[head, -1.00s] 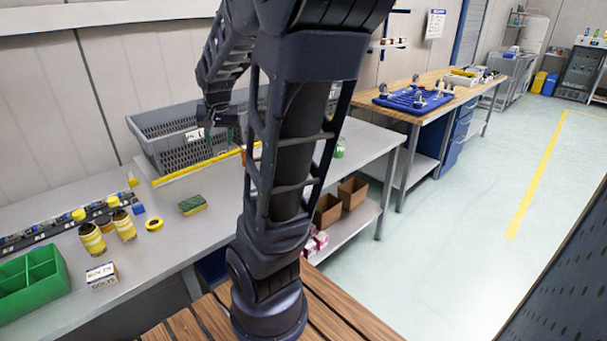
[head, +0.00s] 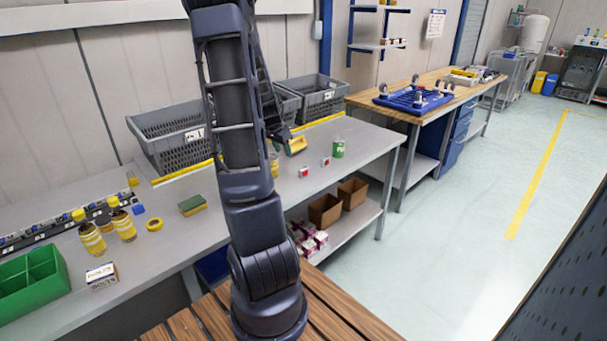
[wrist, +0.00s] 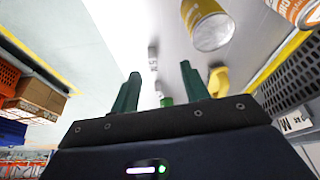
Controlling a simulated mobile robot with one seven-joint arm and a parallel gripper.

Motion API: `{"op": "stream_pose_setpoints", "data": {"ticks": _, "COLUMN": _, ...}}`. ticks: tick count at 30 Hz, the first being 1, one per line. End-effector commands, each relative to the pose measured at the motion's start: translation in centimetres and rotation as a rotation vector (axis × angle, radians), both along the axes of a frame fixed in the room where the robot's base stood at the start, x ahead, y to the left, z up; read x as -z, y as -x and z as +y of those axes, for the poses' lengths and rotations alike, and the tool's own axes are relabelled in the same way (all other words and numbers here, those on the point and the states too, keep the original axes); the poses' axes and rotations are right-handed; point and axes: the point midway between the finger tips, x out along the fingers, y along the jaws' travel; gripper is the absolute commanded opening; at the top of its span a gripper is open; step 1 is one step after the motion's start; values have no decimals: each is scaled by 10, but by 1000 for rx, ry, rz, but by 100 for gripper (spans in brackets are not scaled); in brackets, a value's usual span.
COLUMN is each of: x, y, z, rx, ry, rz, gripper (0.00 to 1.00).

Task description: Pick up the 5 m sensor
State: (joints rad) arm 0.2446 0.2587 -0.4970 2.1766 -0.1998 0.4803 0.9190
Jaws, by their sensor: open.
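My gripper (wrist: 159,70) is open, with its two green fingers apart and nothing held between them. In the head view, my gripper (head: 285,138) is over the far part of the grey bench, partly hidden by my arm. A small yellow item (wrist: 218,80) lies beside the right finger in the wrist view; it also shows next to the gripper in the head view (head: 297,146). Two small red-and-white items, one nearer (head: 304,173) and one farther (head: 326,161), stand on the bench. No label reading 5 m is legible, so I cannot tell which item is the sensor.
A green can (head: 338,149) stands near the bench's right end. Grey crates (head: 172,140) line the wall behind a yellow strip. In the wrist view, a yellow can (wrist: 208,28) is close above the fingers. Bottles (head: 91,238), a sponge (head: 192,205) and a green bin (head: 33,283) are at left.

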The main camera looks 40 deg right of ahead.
Motion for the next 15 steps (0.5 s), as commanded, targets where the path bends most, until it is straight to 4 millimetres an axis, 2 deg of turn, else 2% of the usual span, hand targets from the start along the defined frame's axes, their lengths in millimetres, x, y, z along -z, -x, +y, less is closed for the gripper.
{"op": "stream_pose_setpoints", "data": {"ticks": 1, "x": 10, "y": 3, "z": -14, "rx": 35, "ry": 11, "rz": 9, "gripper": 45}}
{"op": "stream_pose_setpoints", "data": {"ticks": 3, "x": 20, "y": 7, "z": -30, "rx": 75, "ry": 25, "rz": 14, "gripper": 45}}
{"op": "stream_pose_setpoints", "data": {"ticks": 6, "x": 29, "y": 10, "z": -46, "rx": 116, "ry": 43, "rz": 17, "gripper": 45}}
{"op": "stream_pose_setpoints", "data": {"ticks": 15, "x": 45, "y": 15, "z": -62, "rx": 149, "ry": 56, "rz": 20, "gripper": 45}}
